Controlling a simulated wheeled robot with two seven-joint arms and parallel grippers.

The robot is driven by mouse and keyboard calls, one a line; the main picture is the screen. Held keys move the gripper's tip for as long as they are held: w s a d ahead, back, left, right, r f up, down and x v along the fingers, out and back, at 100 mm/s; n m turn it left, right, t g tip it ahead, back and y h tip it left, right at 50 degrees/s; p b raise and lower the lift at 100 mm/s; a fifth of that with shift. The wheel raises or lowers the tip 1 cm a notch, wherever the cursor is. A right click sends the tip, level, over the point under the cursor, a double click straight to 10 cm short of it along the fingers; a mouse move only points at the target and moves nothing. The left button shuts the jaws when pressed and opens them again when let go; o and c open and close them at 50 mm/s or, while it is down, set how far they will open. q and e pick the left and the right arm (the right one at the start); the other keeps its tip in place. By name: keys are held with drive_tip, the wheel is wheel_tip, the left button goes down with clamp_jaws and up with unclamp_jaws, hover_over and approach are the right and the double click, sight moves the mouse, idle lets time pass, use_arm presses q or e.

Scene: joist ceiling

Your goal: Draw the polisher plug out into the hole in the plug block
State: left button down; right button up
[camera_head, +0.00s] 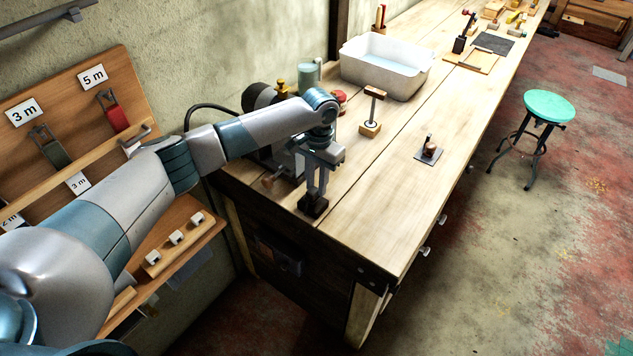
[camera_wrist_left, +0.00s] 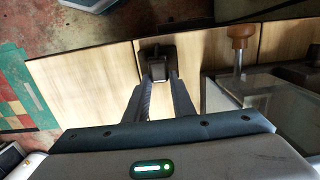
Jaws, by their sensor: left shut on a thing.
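My left gripper (camera_head: 315,192) points down at the near left end of the workbench, with its fingers shut. At its fingertips is a dark block (camera_head: 312,207) on the bench top. In the left wrist view, the fingertips (camera_wrist_left: 158,82) close on a small grey piece (camera_wrist_left: 157,71), which looks like the polisher plug, right against the dark block (camera_wrist_left: 151,49). I cannot tell how deep the piece sits. The polisher (camera_head: 262,97) stands behind my forearm, partly hidden. No hole shows clearly. My right gripper is out of view.
A wooden-handled tool (camera_head: 372,112) on a block and a small plate with a knob (camera_head: 429,154) stand to the right. A white basin (camera_head: 386,68) is farther back. A wooden rack (camera_head: 75,115) is on the left wall. The bench's front right is clear.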

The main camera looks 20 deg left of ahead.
use_arm(q)
drive_tip(key=shift+f, duration=0.1)
drive_tip(key=shift+f, duration=0.35)
drive_tip(key=c, duration=1.4)
unclamp_jaws()
drive_tip(key=shift+c, duration=0.2)
drive_tip(key=shift+r+b, duration=0.15)
drive_tip(key=shift+b, duration=0.15)
drive_tip(key=shift+w+r+b, duration=0.1)
drive_tip(key=shift+r+b, duration=0.25)
drive_tip(key=shift+r, duration=0.25)
wheel_tip(320, 180, up, 16)
drive_tip(key=b, duration=0.5)
drive_tip(key=shift+w+d, duration=0.15)
drive_tip(key=shift+w, duration=0.15)
